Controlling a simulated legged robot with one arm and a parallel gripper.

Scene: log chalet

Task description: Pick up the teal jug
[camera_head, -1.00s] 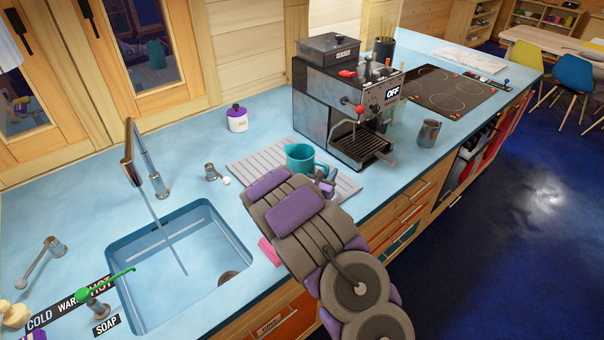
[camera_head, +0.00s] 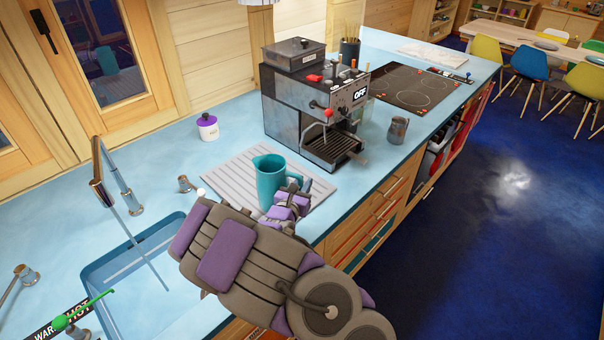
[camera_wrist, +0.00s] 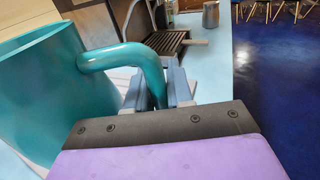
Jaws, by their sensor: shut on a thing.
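The teal jug (camera_head: 268,178) is upright over the ribbed drying area beside the sink. In the wrist view, the jug's body (camera_wrist: 38,95) fills the left side and its handle (camera_wrist: 125,55) reaches right to my gripper (camera_wrist: 167,88). My gripper is shut on the jug's handle. In the head view, my gripper (camera_head: 298,195) is at the jug's right side, with my arm in front of the jug's lower part. I cannot tell whether the jug's base is clear of the drainer.
A coffee machine (camera_head: 318,105) stands close behind and right of the jug. A metal pitcher (camera_head: 398,130) is further right. The sink (camera_head: 140,265) with its tap (camera_head: 118,178) lies to the left. A white pot with a purple lid (camera_head: 207,127) stands behind.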

